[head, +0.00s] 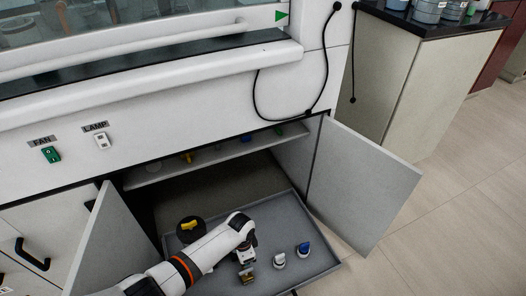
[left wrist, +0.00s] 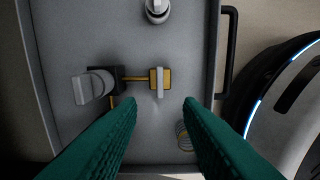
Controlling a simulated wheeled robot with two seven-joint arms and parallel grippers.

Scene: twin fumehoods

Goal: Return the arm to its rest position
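My left arm (head: 200,255) comes in from the lower left in the head view and reaches over the grey pull-out tray (head: 322,266) in the open cabinet. Its hand is above the tray and its fingertips cannot be made out there. In the left wrist view the two green fingers of my left gripper (left wrist: 158,108) are apart with nothing held between them. A yellow valve with a grey handle (left wrist: 160,82) lies just beyond the fingertips. My right gripper is not in view.
White-handled (head: 279,261) and blue-handled (head: 303,249) fittings stand on the tray. A black round piece with a yellow handle (head: 190,229) stands left. Open cabinet doors (head: 362,185) flank the tray, with a shelf (head: 215,156) above. Floor (head: 460,190) at right is clear.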

